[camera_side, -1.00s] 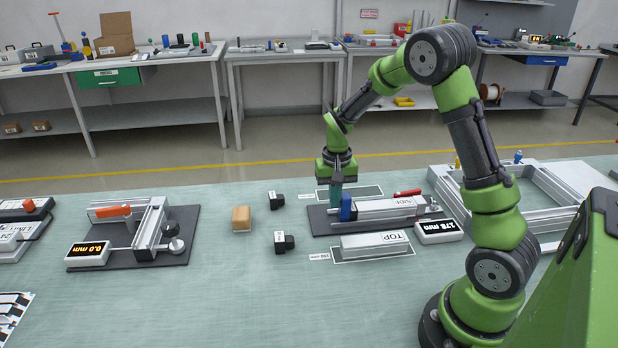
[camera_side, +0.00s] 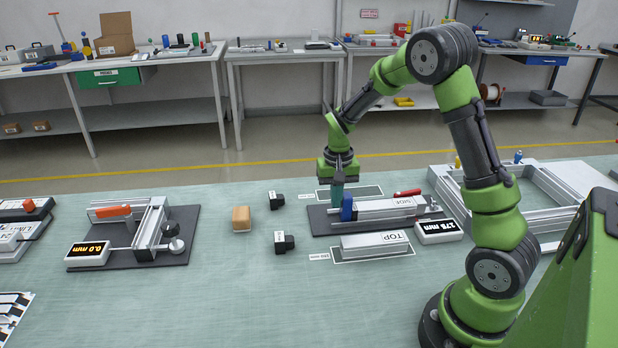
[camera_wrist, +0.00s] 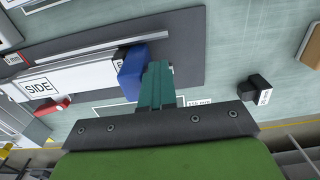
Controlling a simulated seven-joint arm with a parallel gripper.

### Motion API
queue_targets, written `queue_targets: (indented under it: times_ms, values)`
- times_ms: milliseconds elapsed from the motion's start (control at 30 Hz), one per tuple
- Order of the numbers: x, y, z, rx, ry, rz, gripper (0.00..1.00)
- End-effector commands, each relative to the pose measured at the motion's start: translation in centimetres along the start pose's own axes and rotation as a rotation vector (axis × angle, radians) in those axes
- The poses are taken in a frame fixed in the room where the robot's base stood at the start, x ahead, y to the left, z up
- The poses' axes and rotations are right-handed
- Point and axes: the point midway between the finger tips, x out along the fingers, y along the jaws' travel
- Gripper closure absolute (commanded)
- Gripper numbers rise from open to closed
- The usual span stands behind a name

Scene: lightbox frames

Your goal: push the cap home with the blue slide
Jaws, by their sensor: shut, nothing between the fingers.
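The blue slide (camera_side: 347,208) stands upright on the dark fixture plate, at the left end of the profile marked SIDE (camera_side: 388,208). In the wrist view the blue slide (camera_wrist: 131,73) is against or very near that end. A small dark piece with a white label (camera_wrist: 119,56), probably the cap, shows between slide and profile; most of it is hidden. My gripper (camera_side: 337,200) is shut and empty, with its teal fingers just left of the slide. In the wrist view my gripper (camera_wrist: 156,72) appears to touch the slide's outer face.
A profile marked TOP (camera_side: 376,245) lies in front of the fixture. Two loose black caps, one behind (camera_side: 277,200) and one in front (camera_side: 284,242), sit to the left beside a tan block (camera_side: 241,218). A readout box (camera_side: 438,231) stands at the fixture's right.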

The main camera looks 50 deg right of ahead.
Motion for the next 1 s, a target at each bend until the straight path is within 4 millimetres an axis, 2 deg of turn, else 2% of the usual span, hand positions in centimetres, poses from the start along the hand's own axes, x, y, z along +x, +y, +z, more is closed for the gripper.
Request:
queue_targets:
  times_ms: [33,467,1000]
  values:
    - [0.1,0.4,-0.1,0.006,-0.001,0.007,1.00]
    - [-0.4,-1.0,-0.1,0.003,0.001,0.002,1.00]
    - [-5.8,-1.1,-0.1,0.001,0.003,-0.001,1.00]
